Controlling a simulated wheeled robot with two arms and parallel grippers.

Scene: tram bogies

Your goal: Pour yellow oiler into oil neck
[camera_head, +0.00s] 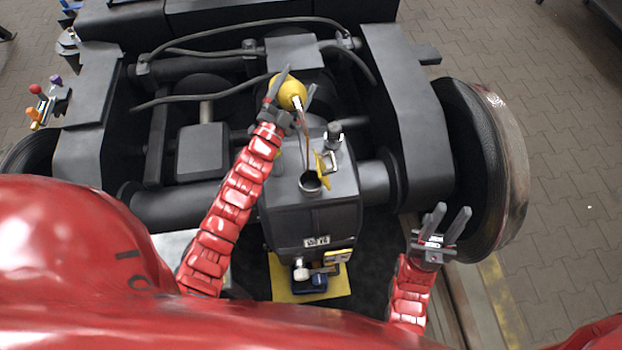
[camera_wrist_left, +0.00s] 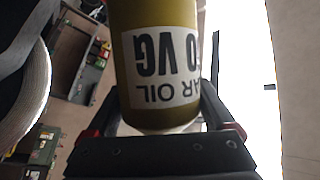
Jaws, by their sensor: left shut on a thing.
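The yellow oiler (camera_head: 290,92) is in my left gripper (camera_head: 299,79), above the dark gearbox. It is tilted, and its thin spout (camera_head: 305,130) points down towards the oil neck (camera_head: 310,181). I cannot tell whether oil runs from the tip or whether the tip is inside the neck. In the left wrist view the oiler (camera_wrist_left: 155,70) fills the space between the fingers (camera_wrist_left: 165,115), its label upside down. The oil neck is a round, open metal ring on top of the gearbox, with a yellow flap (camera_head: 323,171) beside it. My right gripper (camera_head: 445,224) is open and empty at the right.
The gearbox (camera_head: 315,222) stands amid the dark bogie frame. A wheel (camera_head: 490,165) stands near my right gripper. Hoses (camera_head: 215,98) cross the frame behind the oiler. A yellow mat (camera_head: 283,285) with small items lies in front of the gearbox. Coloured-handled tools (camera_head: 45,103) are at far left.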

